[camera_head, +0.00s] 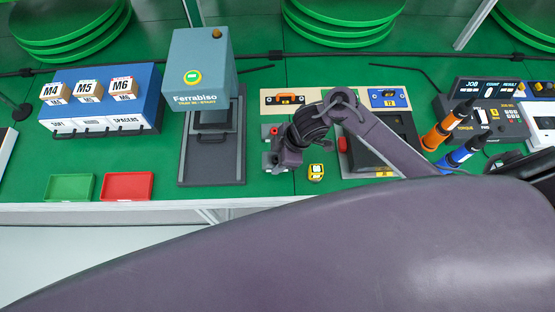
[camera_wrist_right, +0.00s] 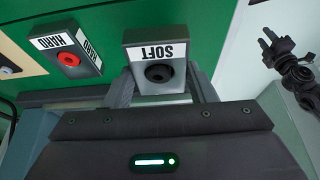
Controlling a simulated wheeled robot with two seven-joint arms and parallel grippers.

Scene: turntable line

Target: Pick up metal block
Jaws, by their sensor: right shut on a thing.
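The metal block (camera_wrist_right: 155,50) is grey, with a white SOFT label and a dark round recess. In the right wrist view it sits between the fingers of my right gripper (camera_wrist_right: 163,92), which is shut on it. In the head view my right gripper (camera_head: 274,160) is low over the green bench, right of the grey press. The block is largely hidden there by the gripper and wrist. I cannot tell whether the block still touches the bench.
A block labelled HARD (camera_wrist_right: 78,50) with a red top stands close beside the held block. The grey press (camera_head: 202,75) stands left. Green (camera_head: 70,187) and red (camera_head: 127,186) trays lie farther left.

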